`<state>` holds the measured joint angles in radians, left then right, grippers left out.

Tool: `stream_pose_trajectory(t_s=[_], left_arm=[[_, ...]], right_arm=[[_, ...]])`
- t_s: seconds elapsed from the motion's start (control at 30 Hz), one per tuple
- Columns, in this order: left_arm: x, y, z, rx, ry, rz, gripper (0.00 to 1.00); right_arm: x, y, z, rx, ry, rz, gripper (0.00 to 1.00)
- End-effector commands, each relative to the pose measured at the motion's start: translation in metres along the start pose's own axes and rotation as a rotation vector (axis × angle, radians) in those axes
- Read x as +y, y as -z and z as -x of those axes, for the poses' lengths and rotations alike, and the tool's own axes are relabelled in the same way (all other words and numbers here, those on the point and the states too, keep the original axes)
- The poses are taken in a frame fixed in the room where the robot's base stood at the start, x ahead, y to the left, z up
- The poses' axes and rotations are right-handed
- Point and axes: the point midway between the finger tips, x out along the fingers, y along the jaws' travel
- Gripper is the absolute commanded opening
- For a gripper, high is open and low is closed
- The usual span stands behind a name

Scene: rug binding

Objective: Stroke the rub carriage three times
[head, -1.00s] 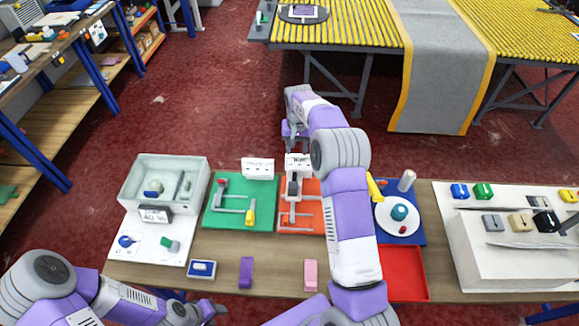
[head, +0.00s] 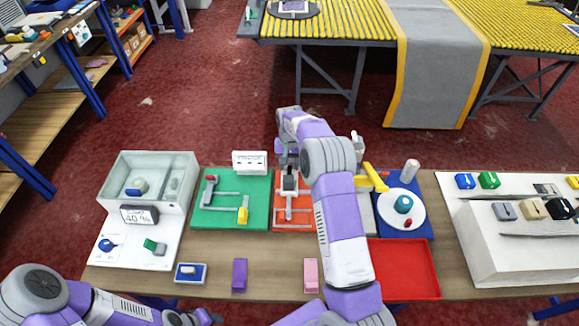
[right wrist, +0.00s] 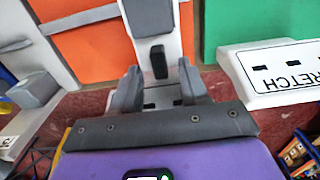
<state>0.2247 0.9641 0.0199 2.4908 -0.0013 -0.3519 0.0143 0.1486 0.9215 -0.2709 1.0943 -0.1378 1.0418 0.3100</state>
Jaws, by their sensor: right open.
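The orange board (head: 281,221) stands mid-table and bears a pale carriage with a grey top (head: 290,182) on a rail; I take this as the rub carriage. In the right wrist view the carriage (right wrist: 152,20) has a dark upright knob (right wrist: 158,62). My right gripper (head: 287,152) is above the back end of the orange board. In its wrist view the open fingers (right wrist: 158,88) point toward the knob, one on each side of it; contact cannot be told. My left gripper (head: 190,318) is at the bottom edge, partly cut off, its fingers unclear.
A blue board (head: 420,228) and red tray (head: 437,283) lie right. Purple (head: 239,275) and pink (head: 311,275) blocks stand in front.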

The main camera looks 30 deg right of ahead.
Motion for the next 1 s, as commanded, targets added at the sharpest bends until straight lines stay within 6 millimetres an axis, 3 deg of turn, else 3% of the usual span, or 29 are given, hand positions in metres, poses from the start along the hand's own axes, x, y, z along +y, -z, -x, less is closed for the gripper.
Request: stream_pose_trajectory(t_s=[0.13, 0.43, 0.73, 1.0], left_arm=[[-0.0001, 0.0001, -0.0004, 0.000, 0.000, 0.000, 0.43], [-0.0002, 0.0000, -0.0004, 0.000, 0.000, 0.000, 0.43], [-0.0002, 0.0000, -0.0005, 0.000, 0.000, 0.000, 0.43], [-0.0002, 0.0000, -0.0005, 0.000, 0.000, 0.000, 0.43]], right_arm=[[0.0003, 0.0000, -0.0126, 0.000, 0.000, -0.001, 0.45], [0.0001, 0.0001, -0.0148, 0.001, 0.001, 0.000, 0.45], [0.0001, 0.0002, -0.0145, 0.001, 0.001, 0.000, 0.00], [0.0004, 0.0003, -0.0143, 0.001, 0.001, 0.000, 0.00]])
